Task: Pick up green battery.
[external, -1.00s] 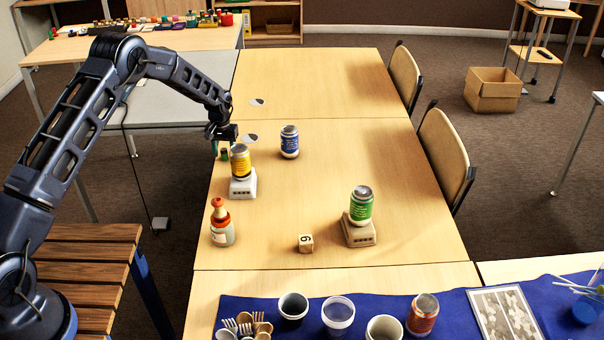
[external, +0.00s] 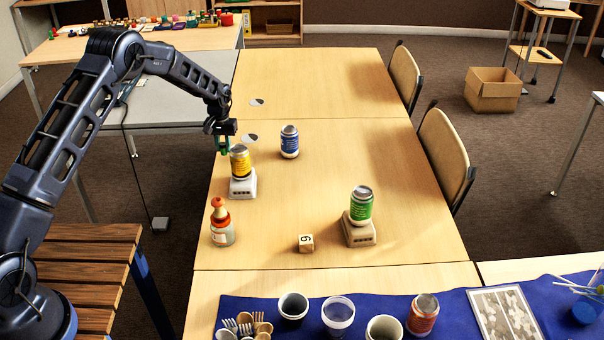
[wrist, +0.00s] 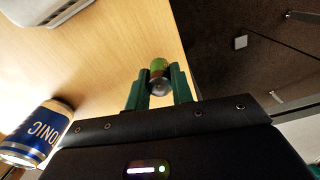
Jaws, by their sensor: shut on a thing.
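The green battery (wrist: 159,68) shows in the wrist view between the two green fingers of my gripper (wrist: 159,85). It is a small cylinder with a green side, a brownish band and a grey end facing the camera. My gripper is shut on it. In the external view my gripper (external: 222,145) is above the left edge of the table, just behind the yellow can. The battery itself is hard to make out there.
A yellow can (external: 240,162) on a white block (external: 243,188) stands close to my gripper. A blue can (external: 289,142) stands to the right. A sauce bottle (external: 221,224), a numbered cube (external: 306,243) and a green can (external: 361,206) are nearer the camera. The table's middle is clear.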

